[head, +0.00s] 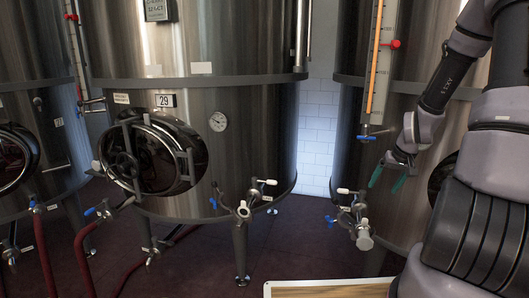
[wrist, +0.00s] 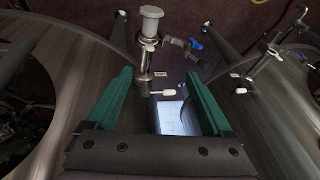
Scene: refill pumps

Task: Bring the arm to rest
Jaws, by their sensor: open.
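My gripper (head: 388,175) hangs at the right of the head view, in front of the right steel tank (head: 350,110). Its two green fingers are apart, with nothing held between them. In the wrist view my gripper (wrist: 160,92) shows its green fingers spread to the left and right. A valve fitting with a grey cap (wrist: 151,24) shows beyond and between the fingertips. The same kind of fitting, with white and blue handles (head: 355,212), stands below my gripper in the head view. My gripper looks apart from it.
A large tank labelled 29 (head: 260,100) with a round hatch (head: 170,155) stands in the middle. Its valve (head: 243,211) juts out at the front. Red hoses (head: 44,255) run at the left. A light board edge (head: 320,284) is at the bottom. Dark floor lies between the tanks.

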